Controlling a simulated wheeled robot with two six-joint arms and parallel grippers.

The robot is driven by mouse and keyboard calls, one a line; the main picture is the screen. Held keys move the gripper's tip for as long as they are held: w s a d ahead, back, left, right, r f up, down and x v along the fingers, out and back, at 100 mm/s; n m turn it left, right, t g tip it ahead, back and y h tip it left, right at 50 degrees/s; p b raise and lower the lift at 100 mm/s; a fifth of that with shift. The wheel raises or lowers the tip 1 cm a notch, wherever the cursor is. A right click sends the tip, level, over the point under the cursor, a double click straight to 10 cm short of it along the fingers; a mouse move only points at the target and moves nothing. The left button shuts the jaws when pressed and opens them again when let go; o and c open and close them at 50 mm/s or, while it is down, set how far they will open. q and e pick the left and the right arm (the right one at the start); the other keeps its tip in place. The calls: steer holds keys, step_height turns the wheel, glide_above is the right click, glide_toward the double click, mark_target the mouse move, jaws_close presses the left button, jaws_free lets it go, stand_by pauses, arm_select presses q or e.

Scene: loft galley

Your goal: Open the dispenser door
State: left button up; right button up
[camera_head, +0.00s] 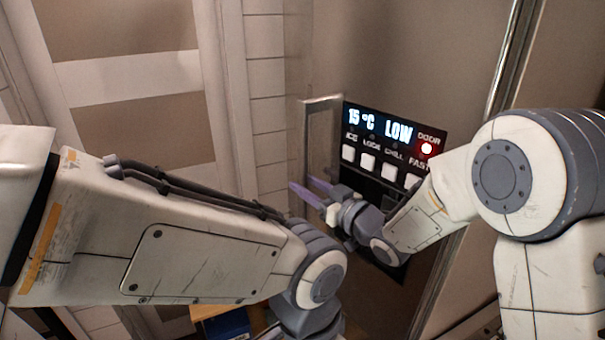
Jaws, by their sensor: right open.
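The dispenser's black control panel (390,140) is on the tall grey-brown appliance front, right of centre. Its display reads 15 °C and LOW, with a red light by DOOR and a row of white buttons below. A narrow pale-framed piece (323,104) stands at the panel's left edge, seen at a steep angle. It looks like the dispenser door, but I cannot tell how far it stands open. My right gripper (308,192) is open, its purple fingers pointing left near the lower end of that frame. I cannot tell whether they touch it. The right wrist hides part of the dark area below the buttons.
A vertical metal bar (512,62) runs along the appliance to the right of the panel. A white tiled wall (267,110) and a panelled surface are at left. A blue object (228,325) shows at the bottom.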

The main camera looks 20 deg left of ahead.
steer(key=shift+x, duration=0.95)
jaws_close()
stand_by(0.8)
